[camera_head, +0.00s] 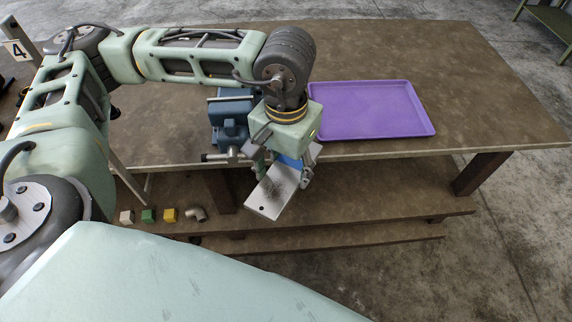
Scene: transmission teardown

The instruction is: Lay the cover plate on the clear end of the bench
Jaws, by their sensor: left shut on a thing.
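The cover plate (267,202) is a flat silver-grey rectangle with a worn patch. My left gripper (280,173) is shut on it and holds it tilted, in front of the bench's near edge and above the lower shelf. The gripper hides the plate's upper part. The bench (460,80) has a brown worn top, and its right end is bare. My right gripper is not in view.
A purple tray (367,136) lies on the bench right of my left gripper. A blue vise (229,128) stands on the bench just behind and left of it. Small white, green and yellow blocks (148,215) and a grey pipe elbow (196,213) sit on the lower shelf.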

